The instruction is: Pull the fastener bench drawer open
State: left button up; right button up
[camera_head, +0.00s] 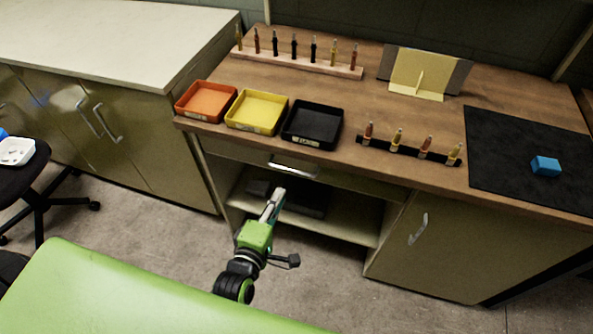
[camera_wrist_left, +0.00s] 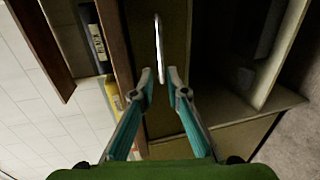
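The fastener bench drawer (camera_head: 345,182) is a wide olive front under the wooden bench top; it looks closed. Its pale bar handle (camera_head: 293,168) sits left of the bench's middle. In the left wrist view the drawer front (camera_wrist_left: 178,35) stands ahead, with the handle (camera_wrist_left: 158,45) upright in the picture. My left gripper (camera_head: 277,193) is just below and in front of the handle in the head view. In the wrist view its fingertips (camera_wrist_left: 160,76) are apart, with the handle's lower end showing between them. Contact cannot be told. My right gripper is not in view.
On the bench top (camera_head: 210,140) stand orange (camera_head: 205,101), yellow (camera_head: 257,112) and black (camera_head: 313,125) trays near the front edge. An open shelf (camera_head: 340,225) lies below the drawer; a cabinet door (camera_head: 440,250) is at its right.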

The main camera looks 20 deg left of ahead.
aim_at(293, 170)
pick_arm(q)
jog(key=x, duration=1.2)
jog(key=shift+w, duration=0.3)
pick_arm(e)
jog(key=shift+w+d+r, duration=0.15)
pick_arm(q)
grip_shut()
jog(key=shift+s, duration=0.1)
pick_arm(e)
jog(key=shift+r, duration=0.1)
